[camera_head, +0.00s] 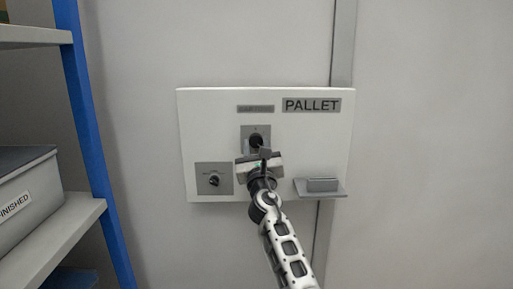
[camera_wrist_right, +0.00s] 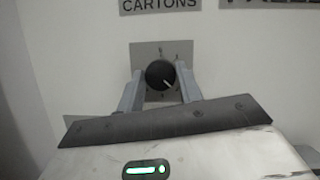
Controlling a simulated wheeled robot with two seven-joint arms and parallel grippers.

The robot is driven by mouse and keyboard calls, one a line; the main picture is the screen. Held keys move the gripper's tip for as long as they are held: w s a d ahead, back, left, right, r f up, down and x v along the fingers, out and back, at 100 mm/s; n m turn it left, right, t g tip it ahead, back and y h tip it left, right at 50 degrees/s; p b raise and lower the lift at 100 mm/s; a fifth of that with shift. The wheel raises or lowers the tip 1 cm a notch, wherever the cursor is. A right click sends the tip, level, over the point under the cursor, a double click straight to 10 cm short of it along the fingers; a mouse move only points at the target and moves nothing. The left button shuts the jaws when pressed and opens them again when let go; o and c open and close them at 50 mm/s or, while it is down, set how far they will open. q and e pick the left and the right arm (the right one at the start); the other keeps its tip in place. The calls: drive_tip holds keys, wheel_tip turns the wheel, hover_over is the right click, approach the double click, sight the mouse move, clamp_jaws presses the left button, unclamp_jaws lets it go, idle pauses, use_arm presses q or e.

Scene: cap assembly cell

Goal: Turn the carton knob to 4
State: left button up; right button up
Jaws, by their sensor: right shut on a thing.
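The carton knob (camera_head: 256,140) is a round black dial on a grey plate (camera_head: 248,131) on the white wall panel (camera_head: 220,125). In the right wrist view, the knob (camera_wrist_right: 160,75) sits below the "CARTONS" label (camera_wrist_right: 160,4). Its white pointer line points to the lower right; the marks on the plate are too small to read. My right gripper (camera_head: 257,150) comes from below, and its two fingers (camera_wrist_right: 160,80) are shut on the knob, one on each side. My left gripper is not in view.
A second small knob (camera_head: 214,181) is on a grey plate at the panel's lower left. A grey ledge (camera_head: 320,187) juts out at the lower right, under the "PALLET" sign (camera_head: 311,105). A blue-post shelf (camera_head: 90,130) with a "FINISHED" box (camera_head: 25,190) stands at the left.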

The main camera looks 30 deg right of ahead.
drive_tip(key=m+b, duration=0.1)
drive_tip(key=m+g+h+b, duration=0.1)
drive_tip(key=m, duration=0.1)
drive_tip(key=shift+a+f+h, duration=0.1)
drive_tip(key=shift+f+h, duration=0.1)
drive_tip(key=shift+h, duration=0.1)
drive_tip(key=m+b, duration=0.1)
drive_tip(key=m, duration=0.1)
drive_tip(key=m+g+h+b, duration=0.1)
drive_tip(key=m, duration=0.1)
drive_tip(key=shift+w+h, duration=0.1)
drive_tip(key=shift+h, duration=0.2)
drive_tip(key=shift+a+m+g+h+b, duration=0.1)
drive_tip(key=shift+m+g+h+b, duration=0.35)
drive_tip(key=shift+m+b, duration=0.5)
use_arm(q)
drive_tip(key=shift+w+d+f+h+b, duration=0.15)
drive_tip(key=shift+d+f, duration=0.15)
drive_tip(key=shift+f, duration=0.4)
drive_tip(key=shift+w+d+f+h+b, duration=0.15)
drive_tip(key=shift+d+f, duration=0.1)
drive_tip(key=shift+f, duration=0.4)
use_arm(e)
drive_tip(key=shift+r+m+g+h, duration=0.15)
drive_tip(key=shift+m+g+h, duration=0.45)
drive_tip(key=shift+m, duration=1.05)
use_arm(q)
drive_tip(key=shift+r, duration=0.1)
use_arm(e)
drive_tip(key=shift+y, duration=0.25)
